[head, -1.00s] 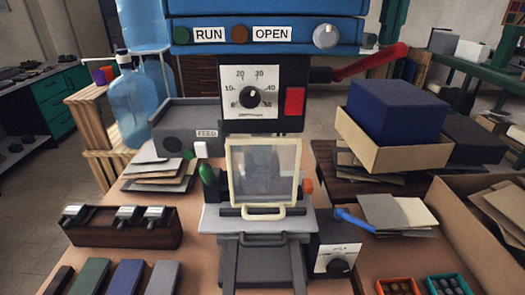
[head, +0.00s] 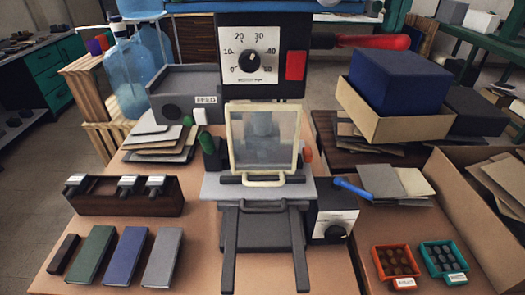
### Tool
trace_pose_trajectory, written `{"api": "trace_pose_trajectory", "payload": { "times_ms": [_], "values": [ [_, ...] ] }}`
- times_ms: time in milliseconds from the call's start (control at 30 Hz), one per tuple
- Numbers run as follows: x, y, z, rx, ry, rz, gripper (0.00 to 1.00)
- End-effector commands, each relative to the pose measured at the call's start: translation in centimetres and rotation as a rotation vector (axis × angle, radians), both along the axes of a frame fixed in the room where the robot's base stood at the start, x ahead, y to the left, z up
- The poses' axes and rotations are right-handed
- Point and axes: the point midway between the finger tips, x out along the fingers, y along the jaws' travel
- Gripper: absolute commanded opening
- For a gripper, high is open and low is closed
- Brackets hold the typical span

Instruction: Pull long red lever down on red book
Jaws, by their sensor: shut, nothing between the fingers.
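The long red lever (head: 373,41) sticks out from the right side of the dark press head (head: 200,50), high in the view. It lies about level, its thick red end to the right, on a dark shaft. A short red block (head: 296,65) sits on the press head, right of a dial (head: 250,61). I see no red book; a green (head: 92,254), a blue (head: 122,255) and a grey (head: 162,257) book-like block lie at the front left. My gripper is not in view.
A clear framed guard (head: 264,180) stands below the head. A blue box (head: 400,80) in a tan carton (head: 385,128) stands right of the press, below the lever. A wooden rack (head: 125,205) and a blue water bottle (head: 140,85) are on the left.

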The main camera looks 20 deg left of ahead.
Motion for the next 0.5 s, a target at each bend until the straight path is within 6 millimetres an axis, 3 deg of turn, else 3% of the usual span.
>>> {"api": "trace_pose_trajectory", "payload": {
  "times_ms": [500],
  "values": [
    [-0.5,-0.1,-3.0,-0.001,0.002,0.000,0.00]
  ]
}}
